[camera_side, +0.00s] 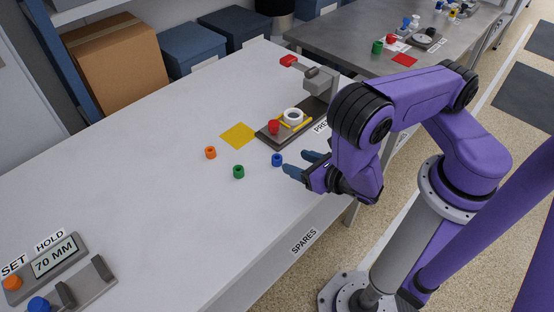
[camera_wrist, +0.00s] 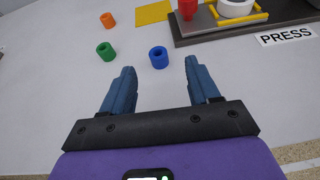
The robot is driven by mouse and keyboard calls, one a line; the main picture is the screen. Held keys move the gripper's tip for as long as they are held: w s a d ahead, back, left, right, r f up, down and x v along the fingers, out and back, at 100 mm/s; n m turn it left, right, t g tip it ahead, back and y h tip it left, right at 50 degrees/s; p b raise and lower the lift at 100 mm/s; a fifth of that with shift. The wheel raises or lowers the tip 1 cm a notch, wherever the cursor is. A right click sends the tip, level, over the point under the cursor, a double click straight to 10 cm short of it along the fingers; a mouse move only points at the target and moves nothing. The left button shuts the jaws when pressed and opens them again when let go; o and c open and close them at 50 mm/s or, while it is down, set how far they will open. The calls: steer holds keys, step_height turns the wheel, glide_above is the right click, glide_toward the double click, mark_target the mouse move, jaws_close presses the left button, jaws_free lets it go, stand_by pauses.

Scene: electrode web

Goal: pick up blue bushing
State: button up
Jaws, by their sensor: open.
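The blue bushing (camera_side: 277,160) is a short ring standing on the white table, just beyond my fingertips. In the wrist view the blue bushing (camera_wrist: 158,57) sits ahead of the gap between my fingers, apart from both, with its hole showing on top. My gripper (camera_side: 303,164) is open and empty, low near the table at the right of the bushing in the side view. In the wrist view both blue fingers of my gripper (camera_wrist: 161,80) are spread apart with bare table between them.
A green bushing (camera_side: 238,172) and an orange bushing (camera_side: 210,152) stand to the left. A yellow square (camera_side: 238,135) lies behind. The press (camera_side: 318,85) has a red piece (camera_side: 274,127) and white ring (camera_side: 293,115) on its base. The table's left middle is clear.

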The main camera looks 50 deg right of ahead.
mark_target(281, 160)
steer(key=shift+s+f+n, duration=0.1)
steer(key=shift+f+n, duration=0.2)
steer(key=shift+f, duration=0.15)
steer(key=shift+a+f, duration=0.1)
steer(key=shift+f, duration=0.05)
steer(key=shift+x, duration=3.7)
steer(key=shift+a, duration=0.1)
steer(key=shift+c, duration=0.3)
steer(key=c, duration=1.1)
